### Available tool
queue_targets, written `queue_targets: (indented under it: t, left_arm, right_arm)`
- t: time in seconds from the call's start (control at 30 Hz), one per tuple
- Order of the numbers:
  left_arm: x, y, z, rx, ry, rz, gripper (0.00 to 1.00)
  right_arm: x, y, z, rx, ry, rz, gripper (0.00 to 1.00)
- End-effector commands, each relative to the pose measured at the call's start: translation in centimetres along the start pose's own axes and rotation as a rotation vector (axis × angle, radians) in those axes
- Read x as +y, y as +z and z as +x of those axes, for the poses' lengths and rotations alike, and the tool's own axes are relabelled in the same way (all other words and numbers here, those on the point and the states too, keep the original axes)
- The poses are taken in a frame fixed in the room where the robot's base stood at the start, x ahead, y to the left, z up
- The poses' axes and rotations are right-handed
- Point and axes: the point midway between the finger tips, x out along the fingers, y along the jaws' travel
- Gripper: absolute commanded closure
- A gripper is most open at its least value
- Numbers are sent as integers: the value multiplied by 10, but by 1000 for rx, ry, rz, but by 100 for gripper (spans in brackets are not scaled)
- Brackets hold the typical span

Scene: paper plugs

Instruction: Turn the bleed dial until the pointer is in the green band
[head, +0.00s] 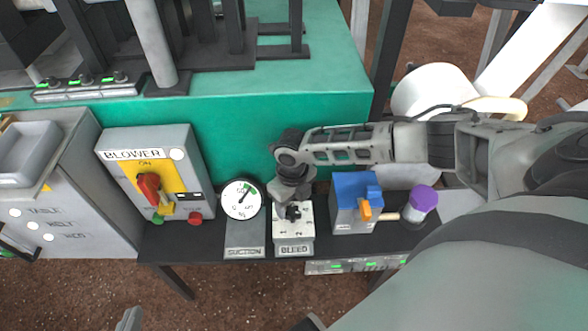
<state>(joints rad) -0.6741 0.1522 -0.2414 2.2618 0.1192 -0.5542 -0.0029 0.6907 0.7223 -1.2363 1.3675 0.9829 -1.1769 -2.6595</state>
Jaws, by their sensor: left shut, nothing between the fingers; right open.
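The bleed dial is a dark knob (292,212) on a white-topped box (281,237) labelled BLEED. My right gripper (291,208) comes down over it from above, open, with its fingers at the knob. The gripper hides part of the knob, and I cannot tell whether the fingers touch it. The round white suction gauge (236,209) stands just left. Its dark pointer aims up and right at the small green band. It is too small to tell whether the tip lies inside the band. My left gripper (130,319) shows only as a grey tip at the bottom edge, shut and empty.
A blower box (183,140) with a red-and-yellow switch stands left of the gauge. Right of the bleed box are a blue-topped box (346,185) with an orange lever and a purple-capped container (424,198). The dark shelf (190,240) has little free room.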

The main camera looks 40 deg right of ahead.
Motion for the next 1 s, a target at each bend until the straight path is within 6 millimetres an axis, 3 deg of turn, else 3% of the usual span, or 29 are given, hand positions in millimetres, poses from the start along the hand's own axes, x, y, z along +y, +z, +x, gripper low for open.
queue_targets:
  t: [0.47,1.0]
  left_arm:
    - [0,-1,-1,0,0,0,100]
    - [-3,16,10,1,1,0,100]
  right_arm:
    - [0,-1,1,1,0,-8,38]
    - [0,-1,28,0,0,-8,38]
